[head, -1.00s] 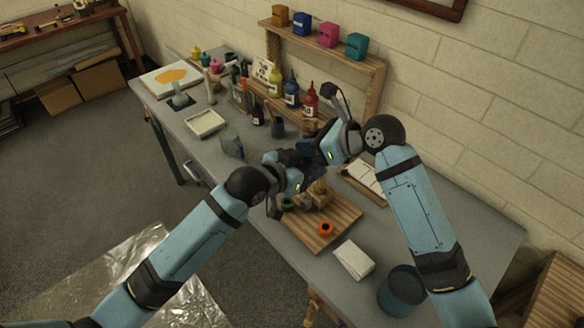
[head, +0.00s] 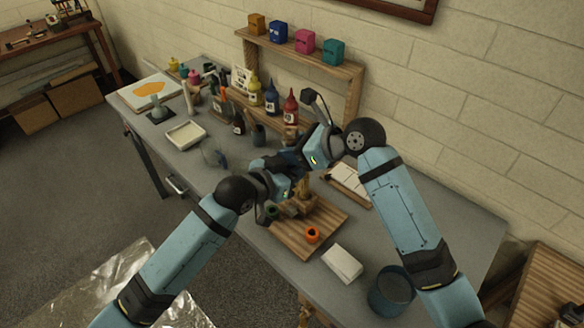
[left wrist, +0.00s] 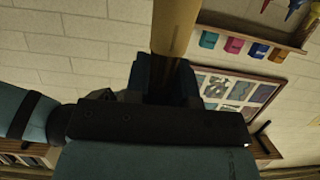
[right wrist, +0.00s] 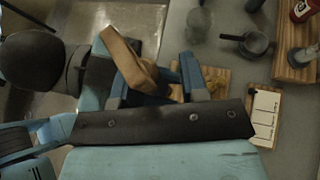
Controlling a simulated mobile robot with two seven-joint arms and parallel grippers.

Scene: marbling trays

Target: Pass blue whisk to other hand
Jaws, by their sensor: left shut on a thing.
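The whisk shows as a tan shaft (left wrist: 173,28) held between my left gripper's (left wrist: 165,78) fingers, rising out of the top of the left wrist view. A tan length (right wrist: 127,55) also shows in the right wrist view, tilted, its lower end reaching the gap between my right gripper's (right wrist: 158,84) fingers. These fingers stand apart; whether they touch the shaft I cannot tell. A blue part shows in that gap, but I cannot tell what it belongs to. In the head view both grippers meet above the table, and dark gripper parts hide most of the whisk.
Below the grippers lies a wooden board (head: 292,240) with tan pieces and an orange ring-like item (head: 313,234). A white block (head: 342,263), a blue bucket (head: 391,290) and a clipboard (head: 348,184) are nearby. Bottles (head: 272,98) and a shelf (head: 352,90) stand behind.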

